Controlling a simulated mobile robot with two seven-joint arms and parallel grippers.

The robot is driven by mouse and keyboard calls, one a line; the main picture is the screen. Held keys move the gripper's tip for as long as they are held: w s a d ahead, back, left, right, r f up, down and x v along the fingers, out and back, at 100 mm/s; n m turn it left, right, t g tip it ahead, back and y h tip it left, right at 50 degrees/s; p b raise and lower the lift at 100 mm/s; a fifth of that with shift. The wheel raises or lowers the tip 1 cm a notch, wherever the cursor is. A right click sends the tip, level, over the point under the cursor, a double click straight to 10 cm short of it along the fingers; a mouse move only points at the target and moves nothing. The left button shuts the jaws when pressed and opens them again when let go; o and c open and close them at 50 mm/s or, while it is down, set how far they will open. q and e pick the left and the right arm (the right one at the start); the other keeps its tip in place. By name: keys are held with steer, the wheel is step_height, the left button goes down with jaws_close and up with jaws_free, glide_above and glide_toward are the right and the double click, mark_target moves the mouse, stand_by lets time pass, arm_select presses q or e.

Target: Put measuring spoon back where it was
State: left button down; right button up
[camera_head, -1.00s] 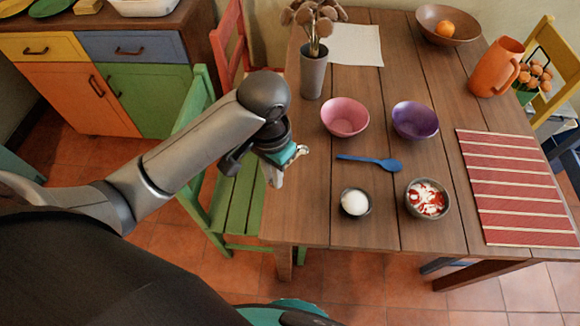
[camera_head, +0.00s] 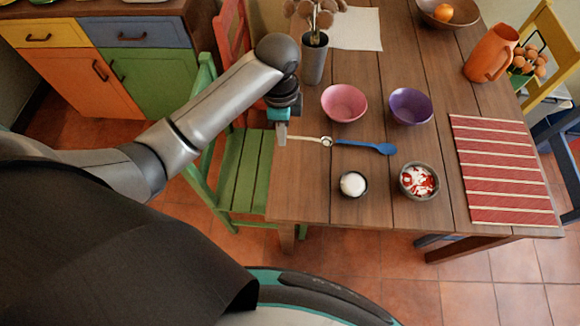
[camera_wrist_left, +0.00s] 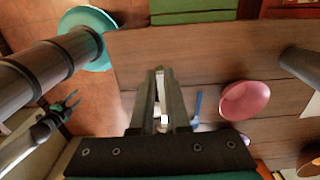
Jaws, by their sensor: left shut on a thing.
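My left gripper (camera_head: 282,132) is at the table's left edge, shut on the pale handle of a small measuring spoon (camera_head: 327,142). The spoon points right, its round bowl overlapping the left end of a blue spoon (camera_head: 372,147) in the picture. I cannot tell whether they touch. In the left wrist view the fingers (camera_wrist_left: 161,95) are closed around a pale piece (camera_wrist_left: 162,121) of it. A dark part with teal at the left of that view seems to be my right gripper (camera_wrist_left: 62,110); its jaws are too small to read.
Near the spoon are a small bowl of white stuff (camera_head: 353,184), a bowl with red and white contents (camera_head: 419,180), a pink bowl (camera_head: 344,103), a purple bowl (camera_head: 410,107) and a grey vase (camera_head: 314,62). A striped mat (camera_head: 500,170) lies right. A green chair (camera_head: 243,175) stands left.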

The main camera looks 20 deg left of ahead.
arm_select(q)
steer(key=b, duration=0.3)
glide_above(284, 173)
step_height(284, 173, down, 12)
steer(key=shift+f, duration=0.2)
steer(key=shift+w+a+f+b, duration=0.1)
steer(key=shift+f+b, duration=0.55)
steer(key=shift+f, duration=1.4)
steer(key=shift+f, duration=0.1)
steer(key=c, duration=1.4)
jaws_free()
steer(key=shift+f, duration=0.1)
steer(key=o, duration=0.5)
steer(key=shift+r+p, duration=1.8)
steer(key=shift+r, duration=4.45)
